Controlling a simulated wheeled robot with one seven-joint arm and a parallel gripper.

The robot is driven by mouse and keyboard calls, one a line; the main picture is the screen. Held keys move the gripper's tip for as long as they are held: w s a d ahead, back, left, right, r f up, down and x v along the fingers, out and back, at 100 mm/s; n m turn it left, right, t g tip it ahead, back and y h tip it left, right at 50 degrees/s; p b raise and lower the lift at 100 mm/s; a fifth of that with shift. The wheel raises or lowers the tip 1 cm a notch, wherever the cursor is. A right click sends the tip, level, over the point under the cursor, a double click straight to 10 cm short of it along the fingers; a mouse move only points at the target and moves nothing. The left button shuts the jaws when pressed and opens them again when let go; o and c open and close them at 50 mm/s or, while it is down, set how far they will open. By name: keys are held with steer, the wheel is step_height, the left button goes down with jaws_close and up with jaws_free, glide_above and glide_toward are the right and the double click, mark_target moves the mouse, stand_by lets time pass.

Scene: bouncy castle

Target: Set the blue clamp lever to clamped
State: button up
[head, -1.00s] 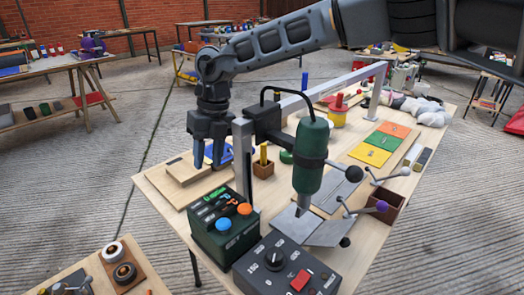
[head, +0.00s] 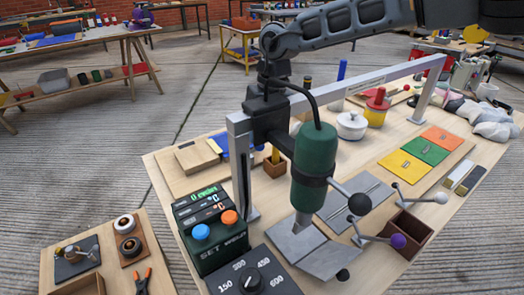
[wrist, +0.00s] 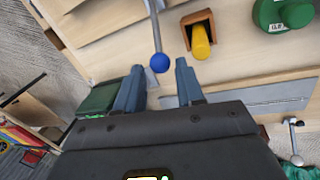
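The blue clamp lever shows in the wrist view as a thin grey rod ending in a blue ball (wrist: 159,62). The ball appears between and just beyond the fingertips of my gripper (wrist: 157,80), with no visible contact. My gripper is open and empty. In the head view, my gripper's fingers are mostly hidden behind the black bracket and post of the green heat tool (head: 316,160). The blue lever's ball cannot be made out there.
A metal frame (head: 240,165) with the green tool stands close to my arm. Near it are a wooden block (head: 275,168) with a yellow peg, a green control box (head: 212,235), and levers with black (head: 360,204), purple (head: 398,241) and white (head: 441,197) knobs.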

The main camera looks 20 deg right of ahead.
steer(key=f, duration=0.3)
steer(key=a+f, duration=0.1)
steer(key=f, duration=0.2)
steer(key=shift+a+f, duration=0.1)
steer(key=shift+f, duration=0.05)
steer(key=shift+c, duration=0.5)
jaws_close()
